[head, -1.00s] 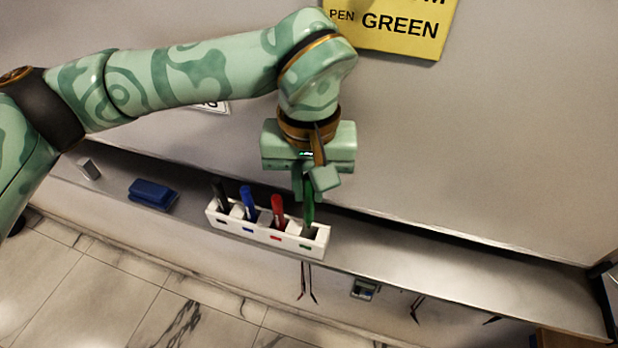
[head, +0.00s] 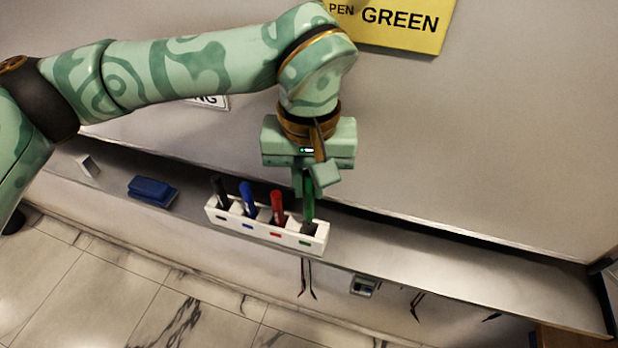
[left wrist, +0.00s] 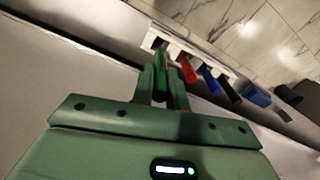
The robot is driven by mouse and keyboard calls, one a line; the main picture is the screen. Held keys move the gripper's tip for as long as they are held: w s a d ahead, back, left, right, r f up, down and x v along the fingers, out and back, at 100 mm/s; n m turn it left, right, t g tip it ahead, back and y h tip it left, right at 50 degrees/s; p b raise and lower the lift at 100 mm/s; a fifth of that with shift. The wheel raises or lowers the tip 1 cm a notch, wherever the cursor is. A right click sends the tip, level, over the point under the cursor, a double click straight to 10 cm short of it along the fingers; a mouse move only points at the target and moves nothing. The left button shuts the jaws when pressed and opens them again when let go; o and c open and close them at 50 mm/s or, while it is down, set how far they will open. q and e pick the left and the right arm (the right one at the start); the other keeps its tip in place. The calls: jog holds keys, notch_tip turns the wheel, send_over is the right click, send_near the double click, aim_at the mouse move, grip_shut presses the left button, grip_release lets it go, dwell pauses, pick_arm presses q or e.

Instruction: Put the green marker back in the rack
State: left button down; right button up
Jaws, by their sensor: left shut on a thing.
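The green marker (head: 308,205) stands nearly upright at the right-hand slot of the white rack (head: 262,232), the slot with the green label. Its lower end is at the slot opening; how deep it sits I cannot tell. My left gripper (head: 312,182) is above that slot, shut on the marker's upper part. The left wrist view also shows the green marker (left wrist: 161,68) between the fingers (left wrist: 160,85), with the rack (left wrist: 195,50) beyond. Black (head: 220,192), blue (head: 248,198) and red (head: 277,207) markers stand in the other slots. My right gripper is not in view.
The rack stands on a narrow metal ledge (head: 430,258) below a whiteboard (head: 480,150). A blue eraser (head: 152,190) and a small pale block (head: 88,165) lie to the left. A yellow sign (head: 400,22) is above. The ledge right of the rack is clear.

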aim_at(309, 200)
pick_arm(q)
jog(key=shift+f+b, duration=1.65)
jog(key=shift+f, duration=0.55)
jog(key=c, duration=0.7)
grip_release()
jog(key=shift+c, duration=0.2)
jog(key=shift+r+p, duration=3.4)
jog(key=shift+r, duration=1.7)
jog(key=shift+f, duration=0.1)
